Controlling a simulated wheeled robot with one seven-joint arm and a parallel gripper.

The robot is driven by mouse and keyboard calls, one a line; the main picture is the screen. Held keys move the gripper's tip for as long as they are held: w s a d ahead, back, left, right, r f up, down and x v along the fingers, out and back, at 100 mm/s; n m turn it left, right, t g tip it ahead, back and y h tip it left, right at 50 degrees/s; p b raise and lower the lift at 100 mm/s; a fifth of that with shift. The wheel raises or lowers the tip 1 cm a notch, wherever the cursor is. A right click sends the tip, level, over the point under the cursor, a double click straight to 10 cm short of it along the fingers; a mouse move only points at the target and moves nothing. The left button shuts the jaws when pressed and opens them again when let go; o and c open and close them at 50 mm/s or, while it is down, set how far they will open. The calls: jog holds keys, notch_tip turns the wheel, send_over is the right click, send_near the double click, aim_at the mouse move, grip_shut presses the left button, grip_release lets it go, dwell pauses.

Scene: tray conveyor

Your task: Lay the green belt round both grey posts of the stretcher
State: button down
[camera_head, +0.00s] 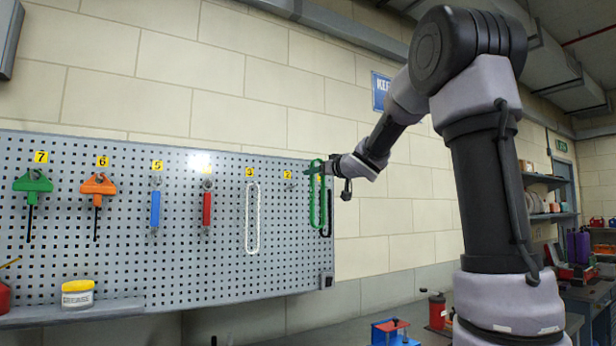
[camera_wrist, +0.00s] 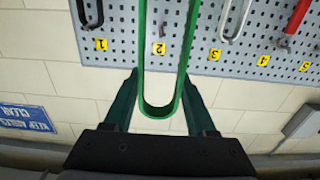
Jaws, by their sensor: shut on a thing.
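The green belt (camera_head: 315,195) is a long narrow loop hanging upright from my gripper (camera_head: 328,167), in front of the right end of the pegboard. In the wrist view the belt (camera_wrist: 158,111) runs between the two dark green fingers of my gripper (camera_wrist: 162,80), its rounded end near the palm. My gripper is shut on the belt. A small blue stand with a red part on top (camera_head: 393,331) is at the bottom edge of the head view; I cannot tell whether it is the stretcher. No grey posts can be made out clearly.
The pegboard (camera_head: 110,255) carries a white belt (camera_head: 252,220), a black belt (camera_head: 326,222) beside the green one, and several tools. A red canister (camera_head: 437,312) stands right of the blue stand. A shelf with a yellow-lidded jar (camera_head: 77,294) juts out below the board.

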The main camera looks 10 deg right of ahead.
jog(key=shift+s+d+r, duration=0.2)
jog(key=shift+s+r, duration=0.25)
jog(key=shift+s, duration=0.1)
jog(key=shift+s+d+r, duration=0.2)
jog(key=shift+s+r, duration=0.25)
jog(key=shift+s, duration=0.05)
jog(key=shift+s, duration=0.15)
jog(key=v, duration=0.7)
dwell(0.5)
